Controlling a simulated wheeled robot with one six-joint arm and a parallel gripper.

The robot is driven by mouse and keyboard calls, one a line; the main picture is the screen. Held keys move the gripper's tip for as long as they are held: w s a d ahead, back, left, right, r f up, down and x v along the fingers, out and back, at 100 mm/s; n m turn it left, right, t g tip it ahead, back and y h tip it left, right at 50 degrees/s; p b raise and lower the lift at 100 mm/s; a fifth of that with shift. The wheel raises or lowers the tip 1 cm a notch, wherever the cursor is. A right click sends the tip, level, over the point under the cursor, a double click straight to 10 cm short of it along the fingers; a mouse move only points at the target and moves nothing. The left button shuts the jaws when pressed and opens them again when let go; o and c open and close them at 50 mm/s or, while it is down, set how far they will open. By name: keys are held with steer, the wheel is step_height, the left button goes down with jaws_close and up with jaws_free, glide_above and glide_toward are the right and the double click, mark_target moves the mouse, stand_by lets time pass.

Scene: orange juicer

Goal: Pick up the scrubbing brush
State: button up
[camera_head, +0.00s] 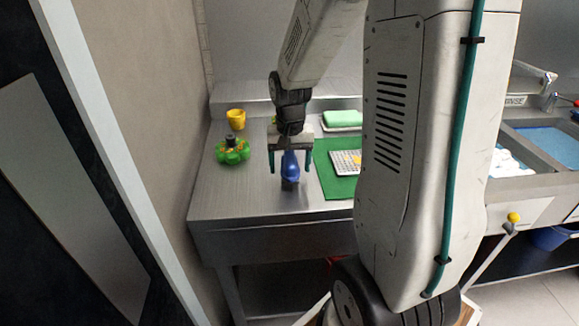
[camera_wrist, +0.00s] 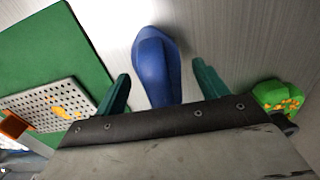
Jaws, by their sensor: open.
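The scrubbing brush (camera_head: 290,166) shows as a blue rounded handle on the metal counter, left of the green mat. Its lower end is dark in the head view, and its bristles are not clearly seen. In the wrist view the blue brush (camera_wrist: 154,62) lies between the two green fingers, with space on both sides. My gripper (camera_head: 290,170) is open, pointing down, with one finger on each side of the brush. In the wrist view my gripper (camera_wrist: 160,85) holds nothing, and its palm hides the lower part of the brush.
A green mat (camera_head: 325,180) with a perforated white tray (camera_head: 340,164) lies to the right. A green round object (camera_head: 232,155) and a yellow cup (camera_head: 236,119) stand to the left. A sink (camera_head: 555,177) is at far right. The counter front (camera_head: 240,205) is clear.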

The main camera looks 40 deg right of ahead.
mark_target(291, 156)
steer(key=shift+f, duration=0.2)
steer(key=c, duration=1.1)
steer(key=shift+r, duration=0.2)
steer(key=shift+r, duration=0.25)
steer(key=r, duration=0.3)
steer(key=shift+s, duration=0.2)
steer(key=s+d, duration=0.1)
steer(key=s, duration=0.4)
steer(key=s+d, duration=0.1)
steer(key=s, duration=0.4)
steer(key=s+d+r, duration=0.1)
steer(key=s, duration=0.4)
steer(key=shift+s+d+r, duration=0.1)
steer(key=shift+d, duration=0.15)
